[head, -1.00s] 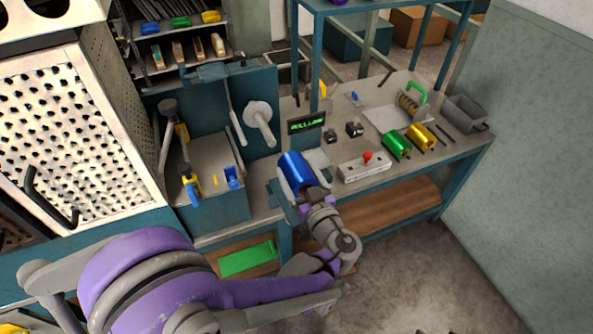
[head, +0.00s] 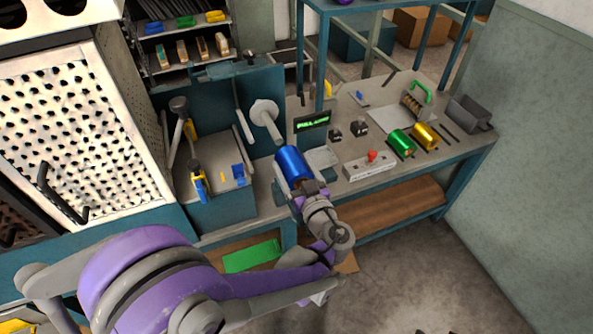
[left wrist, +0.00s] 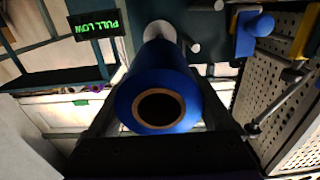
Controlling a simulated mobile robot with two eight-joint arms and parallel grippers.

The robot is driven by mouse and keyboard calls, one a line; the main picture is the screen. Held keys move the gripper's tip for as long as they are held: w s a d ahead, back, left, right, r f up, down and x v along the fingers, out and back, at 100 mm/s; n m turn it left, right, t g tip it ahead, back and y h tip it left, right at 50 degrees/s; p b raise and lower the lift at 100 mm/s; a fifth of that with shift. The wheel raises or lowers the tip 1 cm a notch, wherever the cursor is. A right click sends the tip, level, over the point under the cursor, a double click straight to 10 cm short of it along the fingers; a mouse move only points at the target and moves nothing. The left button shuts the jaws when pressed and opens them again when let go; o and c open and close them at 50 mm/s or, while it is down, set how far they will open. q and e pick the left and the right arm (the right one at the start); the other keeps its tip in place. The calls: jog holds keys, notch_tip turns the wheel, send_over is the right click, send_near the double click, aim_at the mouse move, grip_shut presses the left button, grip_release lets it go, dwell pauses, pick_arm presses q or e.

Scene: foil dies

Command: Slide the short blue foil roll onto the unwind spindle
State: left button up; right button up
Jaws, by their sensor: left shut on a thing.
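My left gripper (head: 303,188) is shut on the short blue foil roll (head: 291,164), above the front edge of the bench. In the left wrist view the blue roll (left wrist: 158,92) shows its hollow core facing the camera, between the two fingers. The unwind spindle (head: 271,124) is a pale rod with a round flange, sticking out from a teal panel. The roll's far end is close to the spindle's tip in the head view. In the left wrist view the spindle (left wrist: 160,30) shows just beyond the roll; I cannot tell whether they touch. My right gripper is not in view.
A green roll (head: 400,143) and a gold roll (head: 425,136) lie on the bench (head: 460,150) at the right. A switch box with a red button (head: 371,156) and a "PULL LOW" display (head: 312,121) stand near the held roll. A grey bin (head: 470,112) is at the far right.

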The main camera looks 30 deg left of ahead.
aim_at(271, 124)
pick_arm(q)
jog(key=shift+x, duration=1.75)
jog(key=shift+p+x, duration=0.3)
jog(key=shift+x, duration=6.35)
